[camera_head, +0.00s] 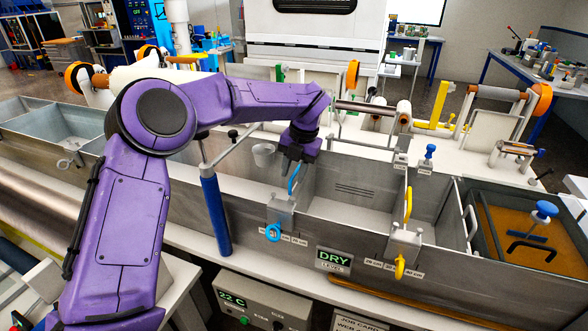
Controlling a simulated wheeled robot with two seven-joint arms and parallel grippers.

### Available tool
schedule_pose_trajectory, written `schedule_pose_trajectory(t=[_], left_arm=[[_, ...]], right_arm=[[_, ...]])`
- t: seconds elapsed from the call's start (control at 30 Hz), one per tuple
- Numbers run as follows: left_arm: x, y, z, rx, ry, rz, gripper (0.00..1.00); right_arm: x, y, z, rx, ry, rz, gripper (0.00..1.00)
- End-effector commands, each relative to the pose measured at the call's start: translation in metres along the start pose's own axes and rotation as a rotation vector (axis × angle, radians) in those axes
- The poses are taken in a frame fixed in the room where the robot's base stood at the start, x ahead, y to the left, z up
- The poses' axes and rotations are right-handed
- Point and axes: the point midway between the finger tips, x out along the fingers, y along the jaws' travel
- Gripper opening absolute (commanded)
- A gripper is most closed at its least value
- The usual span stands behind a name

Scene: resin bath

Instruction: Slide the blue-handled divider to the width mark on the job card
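The blue handle (292,182) stands at the top of its divider in the metal trough, left of the middle. A metal bracket (281,213) and a blue ring (273,233) sit at the divider's front end, on the trough's front wall. My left gripper (291,166) points down right at the top of the blue handle. I cannot tell whether its fingers are closed around it. Small width labels (299,241) lie beside the bracket, partly hidden and too small to read. The job card (360,324) shows only its top edge at the bottom; its mark is cut off. My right gripper is not in view.
A second divider with a yellow handle (408,205) and yellow ring (400,267) stands to the right, with width labels (394,268) below. A blue post (215,214) rises left of the blue divider. The orange-brown resin bath (519,226) is at far right.

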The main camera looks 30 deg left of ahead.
Motion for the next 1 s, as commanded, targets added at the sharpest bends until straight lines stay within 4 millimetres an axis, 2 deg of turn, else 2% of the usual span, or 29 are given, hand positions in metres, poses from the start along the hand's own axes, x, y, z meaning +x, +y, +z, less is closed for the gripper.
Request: schedule_pose_trajectory(t=[0.2,0.23,0.3,0.33,1.0], left_arm=[[0.0013,0.0008,-0.0003,-0.001,0.000,0.000,0.36],[0.0013,0.0009,-0.0004,-0.001,0.000,0.000,0.29],[0.0012,0.0011,-0.0004,-0.001,0.000,0.000,0.07],[0.0012,0.0011,-0.0004,-0.001,0.000,0.000,0.00],[0.0007,0.0014,-0.0005,-0.001,0.001,0.000,0.00]], right_arm=[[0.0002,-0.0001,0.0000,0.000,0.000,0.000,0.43],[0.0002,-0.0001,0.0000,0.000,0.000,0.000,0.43],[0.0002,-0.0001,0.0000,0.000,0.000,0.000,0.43],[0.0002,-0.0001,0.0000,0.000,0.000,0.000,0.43],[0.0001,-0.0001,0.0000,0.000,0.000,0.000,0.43]])
